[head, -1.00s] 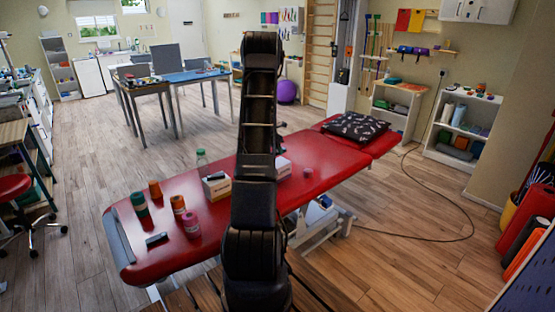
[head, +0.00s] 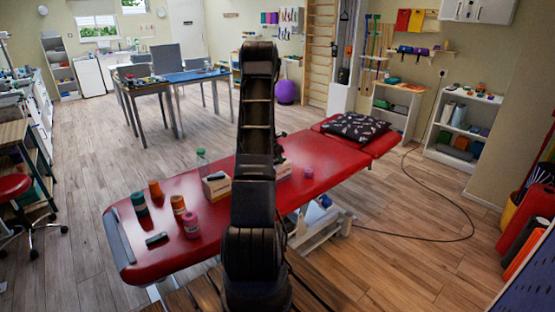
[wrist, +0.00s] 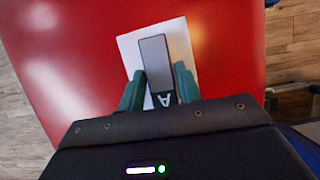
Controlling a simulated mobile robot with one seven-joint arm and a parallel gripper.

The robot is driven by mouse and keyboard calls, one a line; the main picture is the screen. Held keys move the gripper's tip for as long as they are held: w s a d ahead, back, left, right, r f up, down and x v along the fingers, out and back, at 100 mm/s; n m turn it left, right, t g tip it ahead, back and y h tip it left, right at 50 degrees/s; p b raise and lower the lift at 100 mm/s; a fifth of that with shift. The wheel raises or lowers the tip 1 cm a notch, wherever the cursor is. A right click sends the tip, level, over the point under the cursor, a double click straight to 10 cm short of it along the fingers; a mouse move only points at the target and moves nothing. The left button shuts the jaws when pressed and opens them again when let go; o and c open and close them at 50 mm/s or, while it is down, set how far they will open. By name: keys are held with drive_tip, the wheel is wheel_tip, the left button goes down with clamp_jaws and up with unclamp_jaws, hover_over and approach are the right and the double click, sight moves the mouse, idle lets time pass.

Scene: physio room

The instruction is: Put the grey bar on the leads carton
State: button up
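My gripper (wrist: 160,88) is shut on the grey bar (wrist: 153,52), which lies lengthwise between its teal fingers. The bar has a white letter A at its near end. A white carton (wrist: 185,42) is right under the bar in the wrist view; I cannot tell whether they touch. In the head view my arm hides most of the gripper; a dark part of it shows above the right-hand carton (head: 284,170). A second carton (head: 217,188), with a dark bar (head: 215,178) on top, stands to the left of my arm.
The red treatment table (head: 180,265) carries several coloured rolls, such as a pink one (head: 190,225), and a small dark block (head: 157,239). A clear bottle (head: 201,158) stands behind the left carton. A patterned pillow (head: 355,126) lies at the far end.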

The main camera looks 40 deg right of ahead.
drive_tip(key=shift+o, duration=1.1)
drive_tip(key=shift+r, duration=0.2)
drive_tip(key=s+a+r+m+t, duration=0.1)
drive_tip(key=a+r+m, duration=0.1)
drive_tip(key=a+r, duration=0.85)
drive_tip(key=a+r+m, duration=0.2)
drive_tip(key=a+r, duration=0.5)
drive_tip(key=r, duration=0.6)
drive_tip(key=s+a+r+m, duration=0.2)
drive_tip(key=s+a+r, duration=0.1)
drive_tip(key=a+r, duration=0.15)
drive_tip(key=s+a+r+m+t, duration=0.1)
drive_tip(key=s+a+r, duration=0.15)
drive_tip(key=a, duration=0.35)
drive_tip(key=s+a+r+m, duration=0.2)
drive_tip(key=a+r, duration=0.2)
drive_tip(key=a, duration=0.2)
drive_tip(key=s+a+r+m+t+y, duration=0.2)
drive_tip(key=s+a+m, duration=0.7)
drive_tip(key=s+a, duration=1.2)
drive_tip(key=s+y, duration=0.2)
drive_tip(key=s, duration=0.1)
drive_tip(key=shift+r+t, duration=0.2)
drive_tip(key=shift+t, duration=0.1)
